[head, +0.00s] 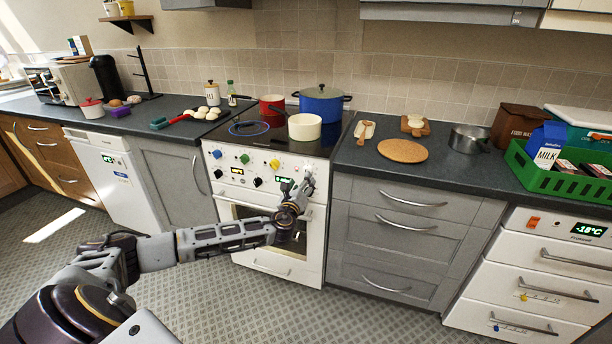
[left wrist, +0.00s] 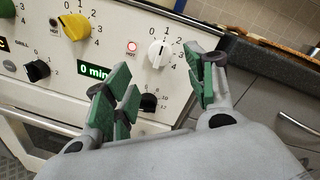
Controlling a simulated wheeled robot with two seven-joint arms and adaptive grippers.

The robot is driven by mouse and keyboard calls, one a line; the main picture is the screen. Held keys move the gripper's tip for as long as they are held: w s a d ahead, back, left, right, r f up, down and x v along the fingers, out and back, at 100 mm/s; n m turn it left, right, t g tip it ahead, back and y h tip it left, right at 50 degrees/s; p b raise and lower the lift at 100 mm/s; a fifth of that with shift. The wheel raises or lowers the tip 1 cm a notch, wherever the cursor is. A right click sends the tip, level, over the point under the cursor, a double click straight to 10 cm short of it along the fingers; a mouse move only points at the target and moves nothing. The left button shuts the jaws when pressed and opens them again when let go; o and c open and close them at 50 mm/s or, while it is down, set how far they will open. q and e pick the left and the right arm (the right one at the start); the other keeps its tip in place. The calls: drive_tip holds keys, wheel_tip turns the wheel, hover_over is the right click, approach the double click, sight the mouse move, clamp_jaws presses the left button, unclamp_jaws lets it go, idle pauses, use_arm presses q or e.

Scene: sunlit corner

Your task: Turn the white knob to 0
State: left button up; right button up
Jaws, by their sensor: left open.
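The white knob (left wrist: 159,53) is on the white cooker's (head: 262,225) front panel, with printed numbers 0 to 4 around it. My left gripper (left wrist: 166,84) is open in front of the panel. Its green-padded fingers stand to the left and right of the white knob in the left wrist view, and I see no contact. In the head view my left gripper (head: 298,188) is at the cooker's right side, below the knob row. My right gripper is not in view.
A yellow knob (left wrist: 75,27), a dark knob (left wrist: 37,70) and a black knob (left wrist: 148,102) are close by on the panel. A blue pot (head: 321,108), a red pot (head: 272,110) and a cream pot (head: 304,127) stand on the hob. Floor before the drawers is clear.

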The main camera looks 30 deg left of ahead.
use_arm(q)
drive_tip(key=x, duration=0.7)
drive_tip(key=shift+b, duration=0.45)
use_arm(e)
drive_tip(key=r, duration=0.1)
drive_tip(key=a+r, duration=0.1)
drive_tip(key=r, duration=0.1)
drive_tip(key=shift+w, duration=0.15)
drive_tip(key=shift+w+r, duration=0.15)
use_arm(q)
drive_tip(key=c, duration=1)
drive_tip(key=shift+c, duration=0.2)
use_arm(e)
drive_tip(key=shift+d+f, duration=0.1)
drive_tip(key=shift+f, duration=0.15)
